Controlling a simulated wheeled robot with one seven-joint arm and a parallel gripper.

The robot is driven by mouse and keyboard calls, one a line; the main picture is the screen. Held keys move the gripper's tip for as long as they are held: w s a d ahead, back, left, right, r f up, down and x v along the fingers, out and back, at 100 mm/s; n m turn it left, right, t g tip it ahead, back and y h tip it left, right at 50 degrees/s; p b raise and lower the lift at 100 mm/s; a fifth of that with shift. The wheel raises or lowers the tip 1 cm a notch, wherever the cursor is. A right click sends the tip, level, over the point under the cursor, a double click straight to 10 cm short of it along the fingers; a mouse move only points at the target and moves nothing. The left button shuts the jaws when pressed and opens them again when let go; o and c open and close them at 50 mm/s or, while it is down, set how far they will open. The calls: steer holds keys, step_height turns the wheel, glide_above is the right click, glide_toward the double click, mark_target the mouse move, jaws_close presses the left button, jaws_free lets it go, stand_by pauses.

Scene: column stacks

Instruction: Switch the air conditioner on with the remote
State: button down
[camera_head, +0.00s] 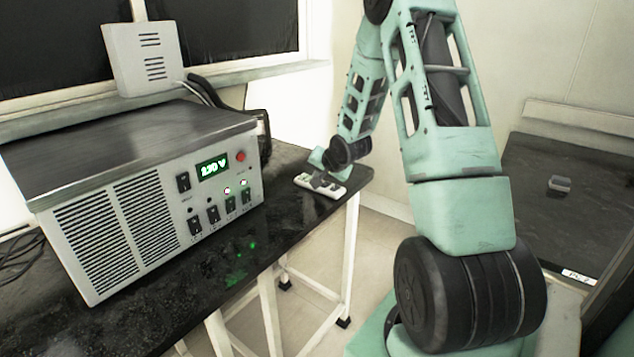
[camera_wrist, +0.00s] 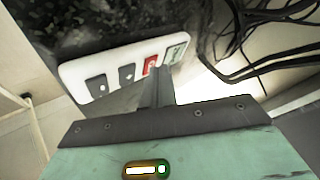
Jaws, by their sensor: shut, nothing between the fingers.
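The remote is a slim white bar (camera_head: 306,181) lying on the dark table near its right end. In the wrist view the remote (camera_wrist: 75,72) has two dark buttons (camera_wrist: 127,74), a red button (camera_wrist: 150,63) and a pale green patch (camera_wrist: 175,52) at its right end. My gripper (camera_head: 326,181) points down over the remote. In the wrist view the shut, empty fingertips (camera_wrist: 158,74) are right by the red button and overlap its lower edge. I cannot tell whether they touch it. No air conditioner can be made out for certain.
A white slotted box (camera_head: 145,57) is by the window. Black cables (camera_wrist: 260,40) run near the remote. Another dark surface (camera_head: 560,215) lies right of my arm.

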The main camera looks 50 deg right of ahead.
steer(key=shift+r, duration=0.1)
steer(key=shift+r+p, duration=0.65)
steer(key=shift+p, duration=0.2)
step_height(320, 180, up, 5)
steer(key=p, duration=0.5)
steer(key=shift+r, duration=0.1)
stand_by(0.6)
